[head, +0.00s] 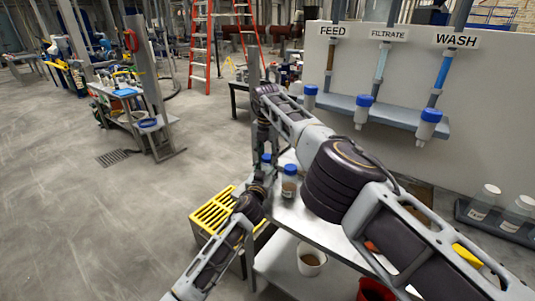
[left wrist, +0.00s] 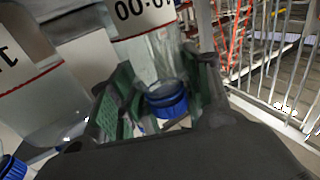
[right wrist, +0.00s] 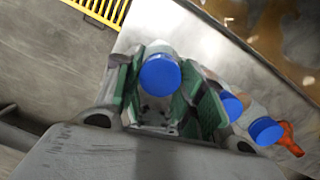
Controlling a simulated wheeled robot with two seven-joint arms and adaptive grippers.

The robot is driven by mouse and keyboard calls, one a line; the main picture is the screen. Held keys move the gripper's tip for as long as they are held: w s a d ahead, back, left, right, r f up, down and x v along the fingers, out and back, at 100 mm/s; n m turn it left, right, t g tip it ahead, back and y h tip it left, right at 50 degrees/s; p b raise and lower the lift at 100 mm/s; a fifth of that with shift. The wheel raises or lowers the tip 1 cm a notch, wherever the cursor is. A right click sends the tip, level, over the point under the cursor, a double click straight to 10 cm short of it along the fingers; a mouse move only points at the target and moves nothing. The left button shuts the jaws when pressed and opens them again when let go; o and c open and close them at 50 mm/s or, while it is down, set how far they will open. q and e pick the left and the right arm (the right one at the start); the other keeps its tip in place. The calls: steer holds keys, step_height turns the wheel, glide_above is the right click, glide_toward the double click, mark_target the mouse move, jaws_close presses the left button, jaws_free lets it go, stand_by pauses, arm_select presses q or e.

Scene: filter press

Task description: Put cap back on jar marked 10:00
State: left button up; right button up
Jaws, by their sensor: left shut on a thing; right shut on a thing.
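In the left wrist view, a clear jar with a red-lined label (left wrist: 150,50), its "10:00" upside down in the picture, stands between the green pads of my left gripper (left wrist: 160,88). A blue cap (left wrist: 167,103) is at its neck end; I cannot tell whether it is seated. My left gripper is shut on this jar. In the right wrist view, my right gripper (right wrist: 163,90) is shut around a blue cap (right wrist: 160,75), seen from its top. What lies under that cap is mostly hidden. In the head view both grippers are small and largely hidden by my arms.
Two more blue caps (right wrist: 232,105) (right wrist: 265,130) are close on the right. Another labelled jar (left wrist: 45,95) stands beside the marked one. The metal table (head: 315,225) bears a blue-capped jar (head: 289,183). A yellow grate (head: 213,213) is on the left.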

arm_select(q)
steer(key=shift+s+r, duration=0.1)
steer(key=shift+r, duration=0.05)
arm_select(e)
steer(key=shift+s+d+f, duration=0.1)
steer(key=shift+f, duration=0.4)
arm_select(q)
steer(key=shift+r, duration=0.2)
arm_select(e)
steer(key=shift+d, duration=0.1)
stand_by(0.5)
steer(key=shift+r, duration=0.2)
arm_select(q)
jaws_close()
arm_select(e)
steer(key=o, duration=0.7)
arm_select(q)
steer(key=shift+f, duration=0.1)
arm_select(e)
steer(key=shift+r, duration=0.1)
arm_select(q)
steer(key=shift+f, duration=0.15)
arm_select(e)
steer(key=o, duration=0.6)
steer(key=shift+o, duration=0.2)
steer(key=shift+r, duration=0.1)
steer(key=shift+r, duration=0.1)
